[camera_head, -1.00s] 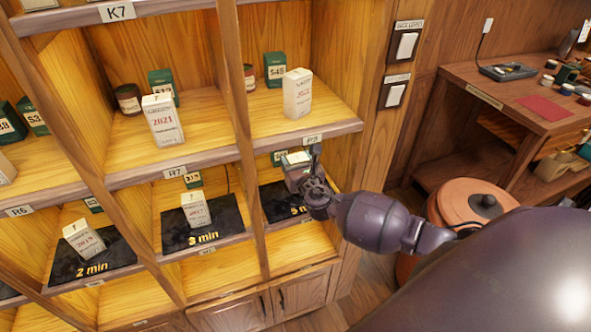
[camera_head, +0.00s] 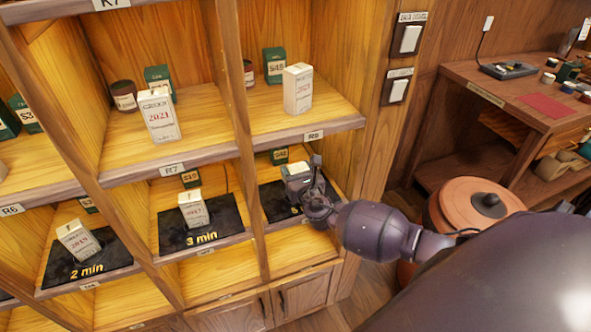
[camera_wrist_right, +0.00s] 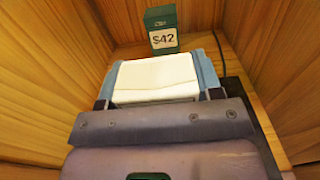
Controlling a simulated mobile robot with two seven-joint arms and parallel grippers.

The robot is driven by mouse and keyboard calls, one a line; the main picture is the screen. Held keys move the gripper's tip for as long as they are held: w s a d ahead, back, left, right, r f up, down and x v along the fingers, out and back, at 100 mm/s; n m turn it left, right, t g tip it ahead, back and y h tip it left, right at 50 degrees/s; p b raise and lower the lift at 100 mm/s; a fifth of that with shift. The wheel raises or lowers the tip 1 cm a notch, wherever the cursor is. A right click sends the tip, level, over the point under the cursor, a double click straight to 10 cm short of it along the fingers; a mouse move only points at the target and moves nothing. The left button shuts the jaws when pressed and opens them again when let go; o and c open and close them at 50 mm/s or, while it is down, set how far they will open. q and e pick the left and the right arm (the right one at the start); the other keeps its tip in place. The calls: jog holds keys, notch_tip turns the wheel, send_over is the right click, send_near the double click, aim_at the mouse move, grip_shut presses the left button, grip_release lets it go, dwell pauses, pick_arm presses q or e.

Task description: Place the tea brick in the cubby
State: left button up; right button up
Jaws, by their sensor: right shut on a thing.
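My right gripper (camera_head: 312,197) is in the opening of the lower right cubby, below the R8 label. My left gripper does not show.
A green $42 box (camera_wrist_right: 161,30) stands at the back of this cubby. The divider post (camera_head: 253,190) is to the left. Neighbouring cubbies hold white boxes, such as the 2017 one (camera_head: 193,210) on the 3 min mat. A terracotta-coloured pot (camera_head: 475,208) stands right of the shelf.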

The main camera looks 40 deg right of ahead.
jog(key=o, duration=0.6)
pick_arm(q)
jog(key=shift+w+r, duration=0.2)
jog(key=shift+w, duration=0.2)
pick_arm(e)
jog(key=o, duration=0.4)
jog(key=shift+r+p, duration=0.45)
jog(key=shift+r, duration=0.15)
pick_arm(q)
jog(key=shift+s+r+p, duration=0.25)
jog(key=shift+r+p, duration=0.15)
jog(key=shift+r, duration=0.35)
pick_arm(e)
jog(key=s+a+f+m+g+y, duration=0.1)
jog(key=s+a+f+m+g, duration=0.1)
jog(key=s+m, duration=0.8)
jog(key=s+a+f+m+g+y, duration=0.1)
jog(key=s+a+f+m, duration=0.3)
jog(key=s+m, duration=0.6)
jog(key=s+a+f+m+g+y, duration=0.2)
jog(key=s+a+f+m+g, duration=0.1)
jog(key=s+m, duration=0.7)
jog(key=shift+s+a+f+m, duration=0.15)
jog(key=shift+a+f+m, duration=0.5)
jog(key=shift+m, duration=0.55)
